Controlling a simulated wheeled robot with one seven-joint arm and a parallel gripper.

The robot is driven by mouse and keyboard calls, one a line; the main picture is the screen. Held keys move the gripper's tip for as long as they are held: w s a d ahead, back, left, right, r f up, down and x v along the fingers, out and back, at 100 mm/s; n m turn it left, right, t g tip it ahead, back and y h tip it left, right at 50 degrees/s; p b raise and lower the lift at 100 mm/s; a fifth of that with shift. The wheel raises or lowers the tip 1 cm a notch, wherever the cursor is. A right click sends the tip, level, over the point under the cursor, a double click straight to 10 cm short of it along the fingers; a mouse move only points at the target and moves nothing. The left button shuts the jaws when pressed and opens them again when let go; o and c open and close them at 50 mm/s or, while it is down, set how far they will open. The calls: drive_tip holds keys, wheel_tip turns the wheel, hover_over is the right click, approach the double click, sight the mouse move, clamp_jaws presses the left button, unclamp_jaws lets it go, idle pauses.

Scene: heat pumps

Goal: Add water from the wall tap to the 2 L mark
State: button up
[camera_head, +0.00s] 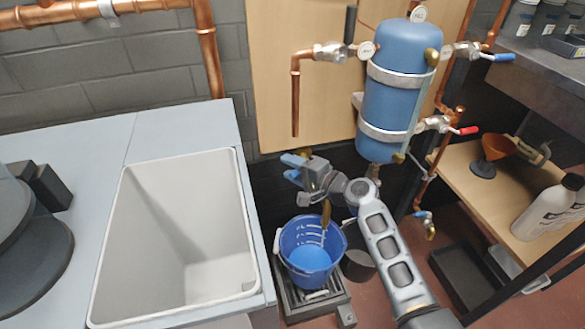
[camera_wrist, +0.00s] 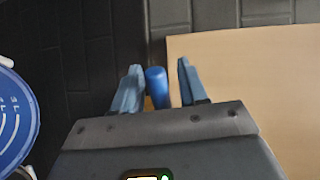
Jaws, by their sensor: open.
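A blue bucket (camera_head: 287,240) with white level marks stands below and right of my gripper. Light-blue water (camera_head: 308,259) lies in it, with several marks showing above the surface; I cannot read the level. The bucket also shows at the left edge of the wrist view (camera_wrist: 22,143). A brass spout (camera_head: 326,212) hangs over the bucket; the rest of that tap is hidden behind my gripper. My gripper (camera_head: 291,167) is open, with blue fingers apart. In the wrist view, a blue handle (camera_wrist: 157,84) stands between the fingertips (camera_wrist: 156,86), nearer the left finger; contact is unclear.
A white sink basin (camera_head: 180,230) is at left. A blue tank (camera_head: 395,95) with copper pipes and valves, including a red-handled one (camera_head: 466,130), is on the wooden panel (camera_head: 272,60). A shelf with a funnel (camera_head: 493,150) and white bottles (camera_head: 546,212) stands at right.

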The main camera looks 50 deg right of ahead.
drive_tip(key=s+r+p, duration=0.1)
drive_tip(key=s, duration=0.6)
drive_tip(key=shift+s+r, duration=0.25)
drive_tip(key=shift+s, duration=0.05)
drive_tip(key=shift+a, duration=0.1)
idle(6.9)
